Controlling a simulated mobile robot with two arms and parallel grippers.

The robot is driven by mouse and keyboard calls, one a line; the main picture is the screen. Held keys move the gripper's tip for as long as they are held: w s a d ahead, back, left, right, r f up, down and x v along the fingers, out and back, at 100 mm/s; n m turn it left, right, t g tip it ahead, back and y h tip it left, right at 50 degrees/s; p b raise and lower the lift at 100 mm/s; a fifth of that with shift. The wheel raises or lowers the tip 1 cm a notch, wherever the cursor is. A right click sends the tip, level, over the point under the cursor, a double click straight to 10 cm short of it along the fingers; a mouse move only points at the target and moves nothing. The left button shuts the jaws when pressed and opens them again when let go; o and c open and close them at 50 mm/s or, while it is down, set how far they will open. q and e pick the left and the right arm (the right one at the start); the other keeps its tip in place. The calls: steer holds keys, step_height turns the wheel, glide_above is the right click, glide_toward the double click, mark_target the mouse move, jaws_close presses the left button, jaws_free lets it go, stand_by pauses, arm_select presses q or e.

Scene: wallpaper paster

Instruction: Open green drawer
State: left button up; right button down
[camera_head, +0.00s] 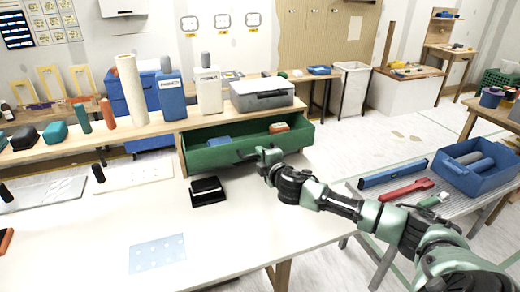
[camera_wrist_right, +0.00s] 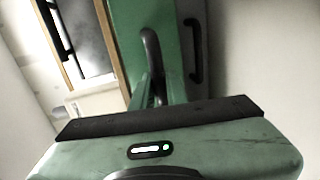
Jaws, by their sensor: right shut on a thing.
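The green drawer (camera_head: 215,158) is pulled out from under the wooden shelf, and its inside is visible from above. A blue item (camera_head: 218,142) and an orange-brown item (camera_head: 279,127) lie in it. My right gripper (camera_head: 262,157) is at the drawer's front face. In the right wrist view, the gripper (camera_wrist_right: 157,92) is shut on a dark curved handle (camera_wrist_right: 151,48) of the green drawer front (camera_wrist_right: 173,50). A second dark handle (camera_wrist_right: 196,50) is free beside it. The gripper partly hides the gripped handle. My left gripper is not in view.
A grey case (camera_head: 262,95) and white and blue bottles (camera_head: 208,92) stand on the shelf (camera_head: 95,140) above the drawer. A black box (camera_head: 207,191) lies on the white table (camera_head: 90,225) in front. A blue bin (camera_head: 475,168) stands on the right bench.

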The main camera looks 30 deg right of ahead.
steer(key=shift+s+a, duration=0.15)
steer(key=shift+s, duration=0.4)
steer(key=c, duration=1.8)
jaws_free()
steer(key=o, duration=0.4)
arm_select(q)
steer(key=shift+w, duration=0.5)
arm_select(e)
steer(key=v, duration=0.7)
steer(key=shift+s, duration=0.35)
